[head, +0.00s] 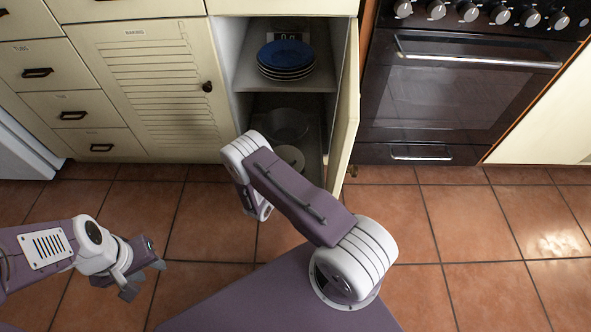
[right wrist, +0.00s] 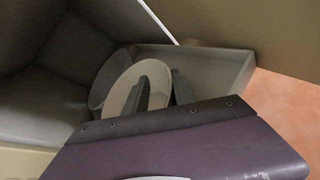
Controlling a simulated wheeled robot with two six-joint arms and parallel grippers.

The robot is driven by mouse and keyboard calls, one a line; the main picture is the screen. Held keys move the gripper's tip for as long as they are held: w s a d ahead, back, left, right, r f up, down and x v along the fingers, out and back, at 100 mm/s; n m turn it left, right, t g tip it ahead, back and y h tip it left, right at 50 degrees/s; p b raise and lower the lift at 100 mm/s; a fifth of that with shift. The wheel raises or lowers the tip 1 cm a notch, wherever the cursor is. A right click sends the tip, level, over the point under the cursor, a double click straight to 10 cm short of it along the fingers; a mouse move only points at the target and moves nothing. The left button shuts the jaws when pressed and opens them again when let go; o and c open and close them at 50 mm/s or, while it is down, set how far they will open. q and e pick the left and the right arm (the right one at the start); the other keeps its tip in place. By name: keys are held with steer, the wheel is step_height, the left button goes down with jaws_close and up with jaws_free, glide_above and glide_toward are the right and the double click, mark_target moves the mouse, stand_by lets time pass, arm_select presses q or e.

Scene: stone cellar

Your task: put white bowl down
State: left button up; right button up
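The white bowl (right wrist: 117,99) is in the lower compartment of the open cupboard in the right wrist view, its round opening seen at a slant. In the head view part of it (head: 291,155) shows beside my right arm. My right gripper (right wrist: 160,92) has its two fingers a little apart at the bowl's right side. One finger overlaps the bowl's inside, the other is at its right edge. Whether they press on the bowl wall is unclear. In the head view the arm hides this gripper. My left gripper (head: 145,278) is open and empty above the floor, far from the bowl.
A grey, see-through-looking bowl (head: 284,122) stands behind the white bowl. Blue-topped stacked plates (head: 286,55) sit on the shelf (head: 257,86) above. The open cupboard door (head: 345,110) bounds the right side. An oven (head: 440,95) is farther right. The tiled floor (head: 500,225) is clear.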

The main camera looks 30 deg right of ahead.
steer(key=shift+f, duration=0.1)
steer(key=shift+r+p, duration=0.4)
steer(key=r+p+v, duration=0.1)
steer(key=p+v, duration=0.5)
steer(key=v, duration=0.6)
steer(key=s+d+r+m+g+y, duration=0.3)
steer(key=s+r+m+g+y, duration=0.1)
steer(key=s+r+m+g, duration=0.55)
steer(key=s+a+r+m+t+y, duration=0.3)
steer(key=a+r+m+y, duration=0.3)
steer(key=r+m+y, duration=0.2)
steer(key=shift+a+r+m+t, duration=0.35)
steer(key=shift+r+t, duration=0.1)
steer(key=shift+r, duration=0.5)
steer(key=shift+r, duration=0.15)
